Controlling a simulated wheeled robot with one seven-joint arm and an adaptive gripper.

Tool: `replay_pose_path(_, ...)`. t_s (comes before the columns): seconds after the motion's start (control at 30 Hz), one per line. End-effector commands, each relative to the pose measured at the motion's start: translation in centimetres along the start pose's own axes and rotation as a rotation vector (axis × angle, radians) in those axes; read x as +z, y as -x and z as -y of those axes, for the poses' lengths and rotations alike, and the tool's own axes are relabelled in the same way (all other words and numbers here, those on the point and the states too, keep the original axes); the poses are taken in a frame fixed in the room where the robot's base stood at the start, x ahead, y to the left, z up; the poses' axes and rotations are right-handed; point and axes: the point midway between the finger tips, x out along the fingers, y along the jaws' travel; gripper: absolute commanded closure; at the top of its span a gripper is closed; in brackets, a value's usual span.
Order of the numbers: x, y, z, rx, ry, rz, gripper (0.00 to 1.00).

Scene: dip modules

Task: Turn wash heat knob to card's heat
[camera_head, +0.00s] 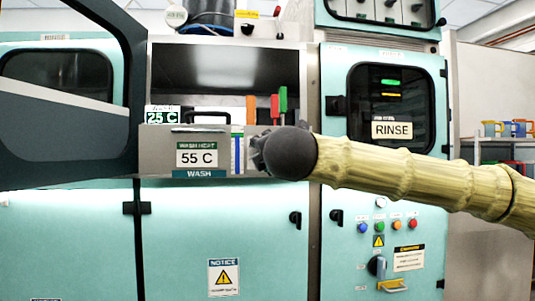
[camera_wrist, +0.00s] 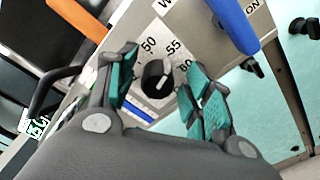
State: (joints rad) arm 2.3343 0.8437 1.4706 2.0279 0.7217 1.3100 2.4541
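The wash heat card (camera_head: 197,155) reads "WASH HEAT 55 C" on the front of the grey panel in the head view. The dark round knob (camera_wrist: 158,80) shows in the wrist view on a white dial marked 50, 55 and 60. Its short white mark slants toward the upper right, roughly toward the 55 to 60 side; the exact setting is hard to read. My gripper (camera_wrist: 163,85) is open, its teal-padded fingers on either side of the knob with gaps. In the head view my gripper (camera_head: 259,150) is at the panel's right end and hides the knob.
Orange, red and green (camera_head: 283,99) upright parts rise behind the panel. A blue handle (camera_wrist: 235,25) is close beyond the right finger. A dark open door (camera_head: 75,110) fills the left.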

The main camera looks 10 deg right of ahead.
Motion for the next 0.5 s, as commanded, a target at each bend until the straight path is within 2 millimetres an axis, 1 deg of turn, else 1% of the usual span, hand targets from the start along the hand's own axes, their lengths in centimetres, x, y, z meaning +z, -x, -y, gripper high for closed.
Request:
replay_pose_path(0.27,0.0,0.2,-0.1,0.002,0.0,0.0,0.49)
replay_pose_path(0.37,0.1,0.8,-0.1,0.002,0.0,0.0,0.49)
replay_pose_path(0.5,0.1,2.8,-0.1,0.003,0.001,0.0,0.49)
